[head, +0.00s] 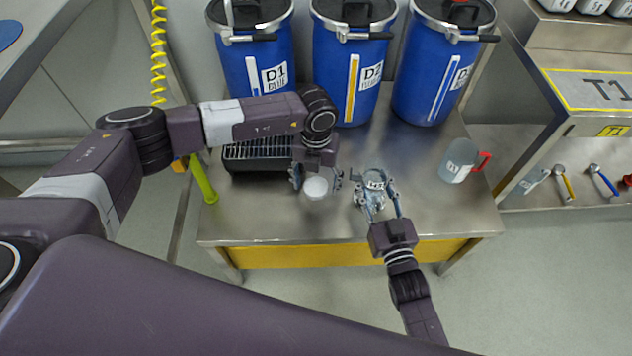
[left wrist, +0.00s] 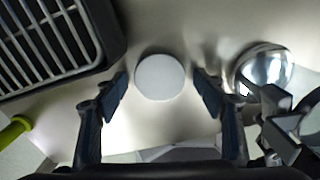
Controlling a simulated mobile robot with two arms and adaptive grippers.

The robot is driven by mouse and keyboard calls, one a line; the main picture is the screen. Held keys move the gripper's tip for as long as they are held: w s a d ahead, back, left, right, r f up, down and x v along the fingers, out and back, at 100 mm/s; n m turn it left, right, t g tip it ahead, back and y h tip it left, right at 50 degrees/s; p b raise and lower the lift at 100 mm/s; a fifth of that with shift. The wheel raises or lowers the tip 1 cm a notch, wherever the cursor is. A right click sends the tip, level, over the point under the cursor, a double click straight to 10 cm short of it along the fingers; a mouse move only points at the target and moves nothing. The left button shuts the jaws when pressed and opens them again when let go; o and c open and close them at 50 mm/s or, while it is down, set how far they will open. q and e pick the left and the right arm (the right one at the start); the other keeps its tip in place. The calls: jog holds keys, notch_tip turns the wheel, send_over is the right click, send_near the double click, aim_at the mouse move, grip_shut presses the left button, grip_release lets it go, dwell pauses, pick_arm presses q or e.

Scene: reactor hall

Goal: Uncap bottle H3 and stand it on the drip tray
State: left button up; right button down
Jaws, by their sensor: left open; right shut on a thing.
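A white round cap (head: 316,187) appears to lie on the steel bench, and it shows as a white disc in the left wrist view (left wrist: 160,77). My left gripper (head: 316,182) is open, with its fingers on either side of the cap and apart from it. My right gripper (head: 374,198) is shut on a small silvery bottle (head: 374,176), with a label too small to read surely. The bottle's shiny round top shows in the left wrist view (left wrist: 265,68); no white cap is on it. The black drip tray (head: 232,166) with a grate stands left of the cap, empty where visible.
Blue drums D1 (head: 238,60), D2 (head: 345,70) and another (head: 432,70) stand along the back. A clear jug (head: 458,160) with a red handle stands at the right of the bench. A green-handled thing (head: 203,180) hangs at the left edge.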

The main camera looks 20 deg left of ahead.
aim_at(316, 186)
pick_arm(q)
notch_tip(316, 186, up, 12)
dwell(0.4)
jog(key=shift+r, duration=0.25)
pick_arm(e)
jog(key=shift+r, duration=0.2)
jog(key=shift+r+p, duration=1.4)
jog(key=shift+p, duration=0.3)
pick_arm(q)
notch_tip(316, 186, up, 3)
jog(key=shift+d, duration=0.1)
